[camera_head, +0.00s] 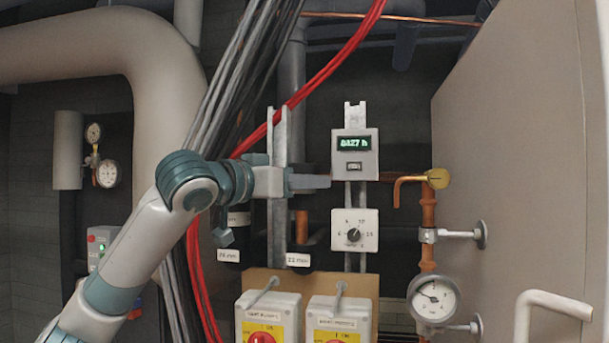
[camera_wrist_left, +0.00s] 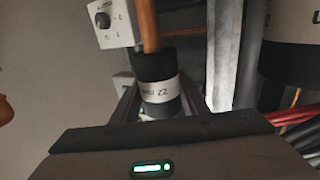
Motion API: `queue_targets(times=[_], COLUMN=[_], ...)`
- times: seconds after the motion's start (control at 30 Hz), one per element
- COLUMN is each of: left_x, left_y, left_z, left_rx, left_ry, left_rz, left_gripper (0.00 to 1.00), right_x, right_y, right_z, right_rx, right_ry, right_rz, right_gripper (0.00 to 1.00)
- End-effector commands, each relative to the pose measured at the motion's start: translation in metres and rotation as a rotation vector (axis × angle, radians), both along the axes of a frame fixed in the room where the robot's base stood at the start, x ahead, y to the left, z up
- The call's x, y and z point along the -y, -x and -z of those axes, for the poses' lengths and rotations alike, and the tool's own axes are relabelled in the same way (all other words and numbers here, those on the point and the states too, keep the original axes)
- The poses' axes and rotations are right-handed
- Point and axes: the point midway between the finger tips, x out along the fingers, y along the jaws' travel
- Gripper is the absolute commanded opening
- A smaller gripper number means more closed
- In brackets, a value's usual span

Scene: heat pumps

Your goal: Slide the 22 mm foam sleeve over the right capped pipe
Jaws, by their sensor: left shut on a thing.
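The 22 mm foam sleeve (camera_wrist_left: 160,70) is a short black tube with a white label band, printed 22 and upside down in the left wrist view. My left gripper (camera_head: 312,183) is shut on it, one finger on each side. A copper pipe (camera_wrist_left: 148,25) meets the sleeve's far end in that view; I cannot tell whether the sleeve is around it. In the head view the copper pipe (camera_head: 301,226) stands just below the gripper, above a 22 mm tag (camera_head: 298,260). The sleeve is not clearly seen there. My right gripper is out of view.
A wider black sleeve (camera_wrist_left: 290,40) with a white band is to one side, near a 28 mm tag (camera_head: 228,255). A metal rail (camera_head: 279,160), red cables (camera_head: 335,62), a dial box (camera_head: 355,230) and a display box (camera_head: 355,153) crowd the arm. A gauge (camera_head: 433,299) is at right.

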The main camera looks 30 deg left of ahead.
Motion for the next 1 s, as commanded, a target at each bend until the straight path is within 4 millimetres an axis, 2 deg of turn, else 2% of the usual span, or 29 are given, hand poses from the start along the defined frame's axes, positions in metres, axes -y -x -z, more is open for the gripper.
queue_targets(times=[1.0], left_x=[0.000], left_y=[0.000], left_z=[0.052], left_rx=[0.000], left_ry=[0.000], left_rz=[0.000], left_gripper=[0.33], right_x=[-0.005], right_y=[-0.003], right_z=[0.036], right_rx=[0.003], right_ry=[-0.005], right_rz=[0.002], right_gripper=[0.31])
